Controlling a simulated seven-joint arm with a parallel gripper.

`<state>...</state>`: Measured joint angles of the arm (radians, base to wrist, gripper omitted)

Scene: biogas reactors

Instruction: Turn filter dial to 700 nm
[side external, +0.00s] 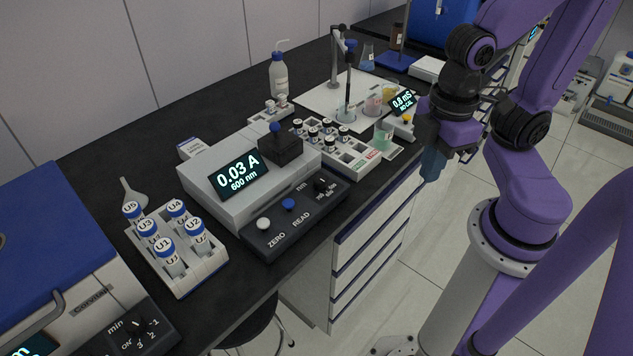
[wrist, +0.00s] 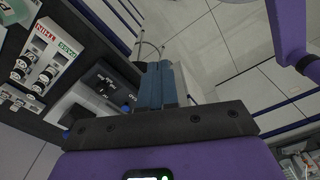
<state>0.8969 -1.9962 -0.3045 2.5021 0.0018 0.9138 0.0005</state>
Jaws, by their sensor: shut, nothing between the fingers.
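The filter dial (side external: 321,184) is a small black knob at the right end of the spectrophotometer's dark control panel (side external: 270,245), with tiny nm marks around it. The spectrophotometer (side external: 205,185) shows 0.03 A and 600 nm on its display (side external: 238,175). In the wrist view the dial (wrist: 101,88) is on the dark panel left of my fingers. My gripper (side external: 432,165) hangs right of the bench's front edge, well apart from the dial. Its fingers (wrist: 163,88) are shut together and hold nothing.
A vial rack (side external: 345,160) stands behind the dial, and a rack of U-labelled vials (side external: 190,272) stands left of the panel. Space in front of the bench around my gripper is free.

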